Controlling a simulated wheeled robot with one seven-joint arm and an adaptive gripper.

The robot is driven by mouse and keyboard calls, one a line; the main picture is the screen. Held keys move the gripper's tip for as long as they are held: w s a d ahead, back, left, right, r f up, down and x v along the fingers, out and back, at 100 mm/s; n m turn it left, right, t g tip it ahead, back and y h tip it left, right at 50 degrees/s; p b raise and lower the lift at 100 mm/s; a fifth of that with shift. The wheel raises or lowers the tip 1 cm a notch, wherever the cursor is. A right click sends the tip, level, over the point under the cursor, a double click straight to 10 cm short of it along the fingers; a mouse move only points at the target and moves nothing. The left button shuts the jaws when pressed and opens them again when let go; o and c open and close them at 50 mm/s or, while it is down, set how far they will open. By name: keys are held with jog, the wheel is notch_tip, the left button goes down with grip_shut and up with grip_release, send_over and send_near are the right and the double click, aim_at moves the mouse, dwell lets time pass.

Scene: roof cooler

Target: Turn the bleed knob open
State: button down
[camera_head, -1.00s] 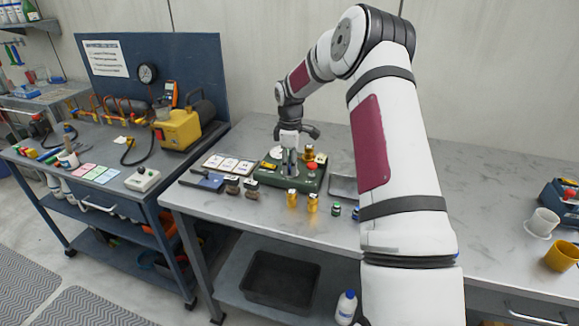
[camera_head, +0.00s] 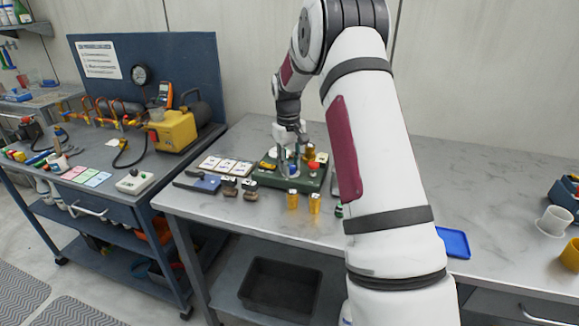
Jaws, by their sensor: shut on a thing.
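A green block (camera_head: 268,180) stands on the grey worktop, carrying a red knob (camera_head: 314,165), brass fittings (camera_head: 309,151) and a small blue knob (camera_head: 293,171). My gripper (camera_head: 292,168) points down over the middle of this block. No readable label shows which knob is the bleed knob.
A blue tray (camera_head: 455,242) lies right of my arm. The back right worktop (camera_head: 450,165) is clear.

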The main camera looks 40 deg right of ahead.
jog(key=shift+m, duration=0.8)
jog(key=shift+b, duration=0.3)
jog(key=c, duration=1.3)
grip_release()
jog(key=shift+r, duration=0.1)
notch_tip(320, 180, up, 12)
jog(key=shift+a, duration=0.25)
